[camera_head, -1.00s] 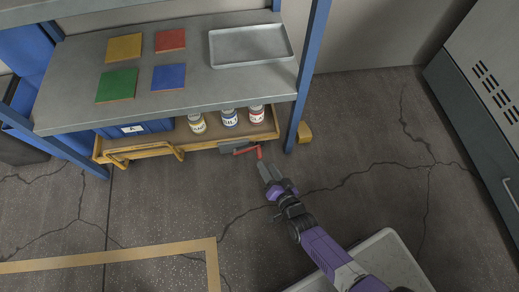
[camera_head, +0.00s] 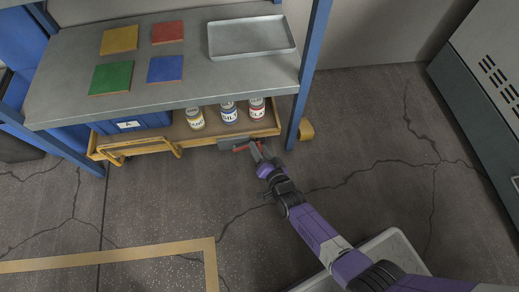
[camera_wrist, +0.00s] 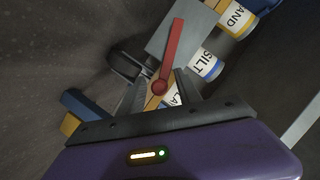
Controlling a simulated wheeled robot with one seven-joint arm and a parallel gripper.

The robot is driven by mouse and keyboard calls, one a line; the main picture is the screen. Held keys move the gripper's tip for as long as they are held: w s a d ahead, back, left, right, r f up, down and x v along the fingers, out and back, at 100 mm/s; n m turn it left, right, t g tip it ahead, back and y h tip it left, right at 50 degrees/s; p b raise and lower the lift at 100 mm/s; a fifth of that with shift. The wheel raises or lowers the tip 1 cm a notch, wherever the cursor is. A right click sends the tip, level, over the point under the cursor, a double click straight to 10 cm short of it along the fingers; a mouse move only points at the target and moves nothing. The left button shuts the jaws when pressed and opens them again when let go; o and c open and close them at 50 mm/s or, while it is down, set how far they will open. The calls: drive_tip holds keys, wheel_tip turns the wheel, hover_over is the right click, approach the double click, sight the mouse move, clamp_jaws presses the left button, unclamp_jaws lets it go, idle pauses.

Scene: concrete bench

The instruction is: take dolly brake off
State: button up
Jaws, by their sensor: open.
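The dolly (camera_head: 160,149) is a yellow-edged low cart under the bench shelf. Its red brake lever (camera_head: 243,148) sits by a grey plate (camera_head: 228,142) at the dolly's front right corner. In the wrist view the red lever (camera_wrist: 173,45) runs across the grey plate (camera_wrist: 180,30) and ends in a round red knob. My gripper (camera_head: 262,155) is at the lever's right end. In the wrist view my gripper (camera_wrist: 160,88) is open, with the knob showing between its two fingers. I cannot tell whether a finger touches it. A dark caster wheel (camera_wrist: 128,65) shows beside the plate.
Labelled jars (camera_head: 229,112) and a blue bin (camera_head: 130,125) stand on the dolly. A blue bench post (camera_head: 307,75) rises close right of my gripper. The shelf (camera_head: 200,90) overhangs the dolly. Cracked floor lies open in front, with a grey tray-like surface (camera_head: 385,250) below my arm.

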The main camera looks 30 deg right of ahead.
clamp_jaws()
drive_tip(key=shift+f, duration=0.1)
